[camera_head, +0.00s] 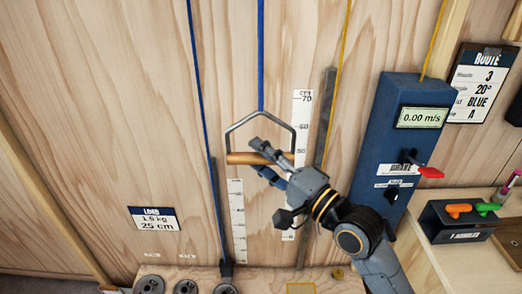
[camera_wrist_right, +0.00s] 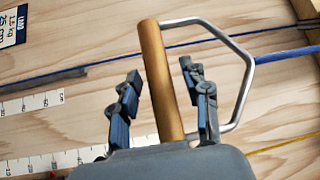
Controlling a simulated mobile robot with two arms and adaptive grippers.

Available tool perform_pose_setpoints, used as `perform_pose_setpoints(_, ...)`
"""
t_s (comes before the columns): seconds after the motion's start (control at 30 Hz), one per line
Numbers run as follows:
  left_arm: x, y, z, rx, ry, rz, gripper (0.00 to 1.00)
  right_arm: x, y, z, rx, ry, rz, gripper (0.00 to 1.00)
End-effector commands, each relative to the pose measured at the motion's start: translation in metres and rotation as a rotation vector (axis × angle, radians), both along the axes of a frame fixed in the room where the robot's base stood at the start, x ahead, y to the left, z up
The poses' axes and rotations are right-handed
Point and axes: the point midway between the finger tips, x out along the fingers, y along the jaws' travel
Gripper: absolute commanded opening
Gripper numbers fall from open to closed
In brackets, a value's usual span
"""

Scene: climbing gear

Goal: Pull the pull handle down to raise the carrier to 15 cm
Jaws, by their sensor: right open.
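The pull handle (camera_head: 242,158) is a wooden bar in a grey metal bail, hanging from a blue rope (camera_head: 261,60) in front of the wooden wall. My right gripper (camera_head: 262,157) is open at the bar. In the right wrist view the bar (camera_wrist_right: 160,85) runs between its two spread fingers (camera_wrist_right: 161,72), with a gap on each side. What looks like the carrier (camera_head: 226,270) hangs low on the left blue rope (camera_head: 204,110), beside a white scale (camera_head: 237,215); its lower part is cut off by the picture edge. My left gripper is not in view.
A blue brake box (camera_head: 407,140) with a red lever (camera_head: 430,172) reads 0.00 m/s at right. Dark weight discs (camera_head: 150,285) lie at the bottom. A holder with coloured handles (camera_head: 460,220) stands on the right shelf.

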Motion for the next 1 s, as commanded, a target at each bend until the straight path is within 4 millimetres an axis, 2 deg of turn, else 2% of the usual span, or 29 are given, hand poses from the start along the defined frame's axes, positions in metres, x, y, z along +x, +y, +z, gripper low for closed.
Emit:
perform_pose_setpoints(0.33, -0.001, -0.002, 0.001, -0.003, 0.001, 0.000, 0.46, 0.003, 0.003, 0.000, 0.000, 0.000, 0.000, 0.47)
perform_pose_setpoints(0.37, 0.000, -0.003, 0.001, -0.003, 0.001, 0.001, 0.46, 0.003, 0.003, 0.000, 0.000, 0.000, 0.000, 0.43)
perform_pose_setpoints(0.57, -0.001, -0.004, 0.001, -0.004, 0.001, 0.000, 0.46, 0.003, 0.003, 0.000, -0.001, -0.001, 0.000, 0.02)
perform_pose_setpoints(0.6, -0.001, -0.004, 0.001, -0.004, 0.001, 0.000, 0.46, 0.003, 0.003, 0.000, -0.001, -0.001, 0.000, 0.00)
perform_pose_setpoints(0.83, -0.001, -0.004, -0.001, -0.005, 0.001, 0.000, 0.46, 0.003, 0.003, -0.003, -0.001, 0.001, 0.000, 0.00)
perform_pose_setpoints(0.93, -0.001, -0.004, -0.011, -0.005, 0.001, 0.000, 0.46, 0.003, 0.003, -0.020, -0.003, 0.005, -0.001, 0.00)
perform_pose_setpoints(1.0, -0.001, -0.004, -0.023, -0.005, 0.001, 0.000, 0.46, 0.004, 0.003, -0.040, -0.006, 0.008, -0.001, 0.00)
